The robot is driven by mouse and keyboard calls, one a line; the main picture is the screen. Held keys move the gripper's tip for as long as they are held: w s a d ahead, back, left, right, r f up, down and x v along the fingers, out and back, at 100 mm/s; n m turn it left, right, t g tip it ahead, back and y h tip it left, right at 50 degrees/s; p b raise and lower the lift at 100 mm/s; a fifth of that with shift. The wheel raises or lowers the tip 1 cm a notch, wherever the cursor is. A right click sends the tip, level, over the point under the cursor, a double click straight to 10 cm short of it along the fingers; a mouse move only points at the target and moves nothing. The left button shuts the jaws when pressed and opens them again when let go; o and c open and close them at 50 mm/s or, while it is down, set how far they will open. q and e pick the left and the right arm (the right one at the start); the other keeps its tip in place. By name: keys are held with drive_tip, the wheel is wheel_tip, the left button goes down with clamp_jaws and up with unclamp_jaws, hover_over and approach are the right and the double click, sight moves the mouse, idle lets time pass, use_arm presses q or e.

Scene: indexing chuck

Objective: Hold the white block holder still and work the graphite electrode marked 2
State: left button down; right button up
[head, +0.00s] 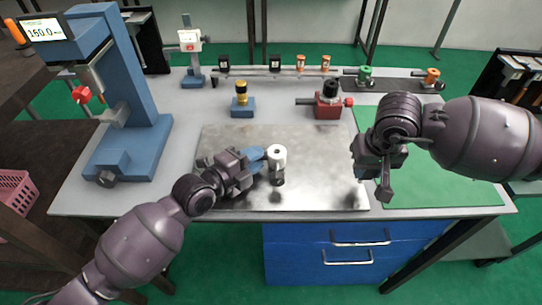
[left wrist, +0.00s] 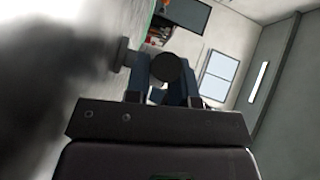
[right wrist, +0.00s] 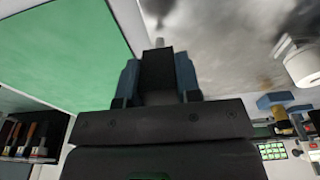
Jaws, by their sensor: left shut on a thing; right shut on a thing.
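The white block holder (head: 278,153) shows as a white cylinder with a small dark hole in its top and a dark part beneath. It is over the grey metal plate; I cannot tell whether it touches it. My left gripper (head: 264,160) is shut on it from the left. In the left wrist view a dark round part (left wrist: 166,68) shows between the fingers. My right gripper (right wrist: 157,78) is shut on a dark block, the graphite electrode (right wrist: 157,68), with a thin light pin beyond it. It is to the right of the holder, apart from it. No number is readable.
The metal plate (head: 225,140) and green mat (head: 440,185) cover the bench front. Behind stand a blue block with a yellow piece (head: 242,100) and a red block with a black piece (head: 328,100). A blue gauge stand (head: 135,130) is at left, a rack (head: 380,82) at the back.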

use_arm(q)
drive_tip(key=shift+s+f, duration=0.1)
drive_tip(key=shift+f, duration=0.2)
drive_tip(key=c, duration=0.9)
unclamp_jaws()
drive_tip(key=shift+r, duration=0.1)
drive_tip(key=v, duration=1.2)
drive_tip(key=shift+r, duration=0.1)
drive_tip(key=shift+a, duration=0.1)
use_arm(e)
drive_tip(key=shift+a, duration=0.1)
